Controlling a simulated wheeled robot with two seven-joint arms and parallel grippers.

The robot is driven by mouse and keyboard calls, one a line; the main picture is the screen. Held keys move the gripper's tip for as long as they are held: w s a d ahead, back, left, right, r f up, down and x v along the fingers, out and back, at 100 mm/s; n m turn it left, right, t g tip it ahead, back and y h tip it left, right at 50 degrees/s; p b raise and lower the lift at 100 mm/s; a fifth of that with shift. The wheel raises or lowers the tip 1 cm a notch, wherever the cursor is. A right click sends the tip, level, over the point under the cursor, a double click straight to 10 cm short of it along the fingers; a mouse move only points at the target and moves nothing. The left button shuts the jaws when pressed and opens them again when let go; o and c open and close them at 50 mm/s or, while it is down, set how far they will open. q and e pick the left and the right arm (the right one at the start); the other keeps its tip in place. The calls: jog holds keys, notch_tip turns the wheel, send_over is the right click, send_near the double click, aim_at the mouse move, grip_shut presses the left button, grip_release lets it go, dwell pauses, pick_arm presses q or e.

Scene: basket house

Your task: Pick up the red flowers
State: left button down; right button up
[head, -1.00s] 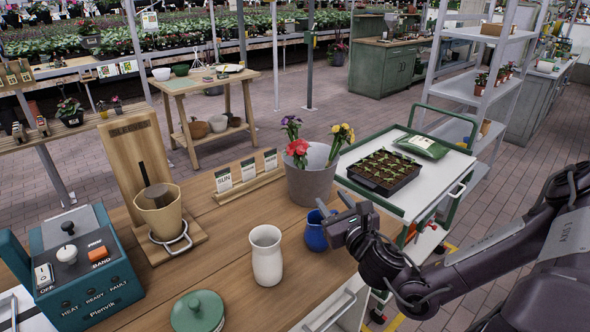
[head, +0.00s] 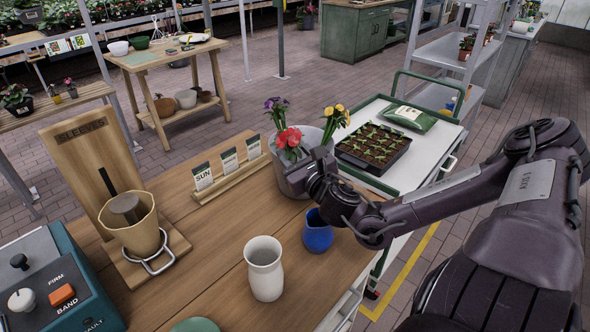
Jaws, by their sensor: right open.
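The red flowers (head: 289,141) stand in a grey bucket (head: 314,139) at the back of the wooden bench, with purple flowers (head: 276,106) and yellow flowers (head: 336,116) beside them. My right gripper (head: 306,168) is open, in front of the bucket and just below and right of the red blooms. Its fingers are dark and partly overlap the bucket, so whether they touch the red flowers' stem cannot be told. The lower stems are hidden. My left gripper is not in view.
A seed card holder (head: 228,176) lies left of the bucket. A seedling tray (head: 373,146) sits on the white cart to the right.

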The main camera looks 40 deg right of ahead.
jog(key=x, duration=0.3)
jog(key=shift+w, duration=0.1)
jog(key=c, duration=0.4)
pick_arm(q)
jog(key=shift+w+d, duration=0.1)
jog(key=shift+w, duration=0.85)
pick_arm(e)
grip_shut()
